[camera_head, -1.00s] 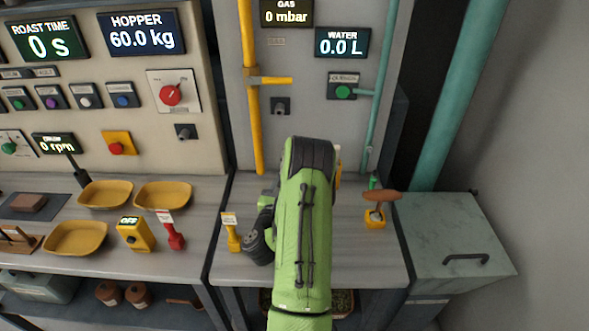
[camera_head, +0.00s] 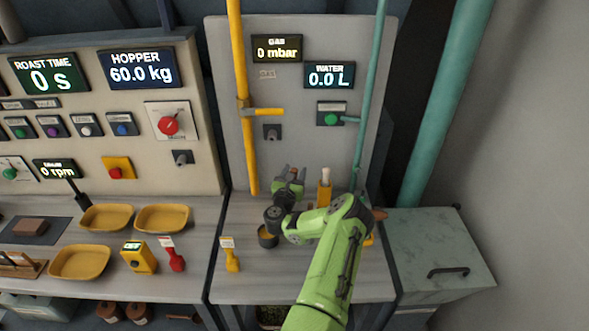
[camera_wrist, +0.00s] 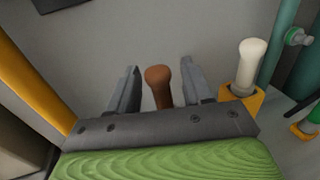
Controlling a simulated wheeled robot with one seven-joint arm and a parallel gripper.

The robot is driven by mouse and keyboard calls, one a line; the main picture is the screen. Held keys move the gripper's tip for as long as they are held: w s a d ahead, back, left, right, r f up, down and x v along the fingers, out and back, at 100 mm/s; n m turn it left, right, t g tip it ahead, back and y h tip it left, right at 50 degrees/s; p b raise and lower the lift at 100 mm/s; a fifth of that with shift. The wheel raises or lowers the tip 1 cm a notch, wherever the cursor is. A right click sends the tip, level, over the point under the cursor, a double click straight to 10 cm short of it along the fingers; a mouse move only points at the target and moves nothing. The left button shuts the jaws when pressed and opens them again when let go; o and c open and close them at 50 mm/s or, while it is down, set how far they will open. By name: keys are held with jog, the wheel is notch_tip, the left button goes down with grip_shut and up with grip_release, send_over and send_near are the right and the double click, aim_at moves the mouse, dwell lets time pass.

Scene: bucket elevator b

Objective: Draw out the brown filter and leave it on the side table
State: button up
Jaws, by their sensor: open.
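The brown filter's rounded brown handle (camera_wrist: 158,85) stands upright between the two fingers of my gripper (camera_wrist: 156,78) in the wrist view. The fingers are open, one on each side, with a gap to the handle. Its lower part is hidden behind my gripper's body. In the head view my gripper (camera_head: 290,174) is at the back of the grey counter (camera_head: 250,285), close to the panel; the brown handle cannot be made out clearly there.
A white-topped handle in a yellow holder (camera_head: 325,186) stands just right of my gripper. A yellow pipe (camera_head: 243,105) and a teal pipe (camera_head: 371,90) flank the panel.

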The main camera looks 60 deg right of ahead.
jog(key=shift+c, duration=0.3)
grip_shut()
jog(key=shift+r+p, duration=0.55)
jog(key=shift+r, duration=0.15)
jog(key=shift+r+p, duration=3.2)
jog(key=shift+r, duration=0.45)
jog(key=shift+r+p, duration=0.3)
jog(key=shift+r, duration=1.9)
jog(key=shift+r, duration=0.1)
jog(key=shift+r, duration=1.9)
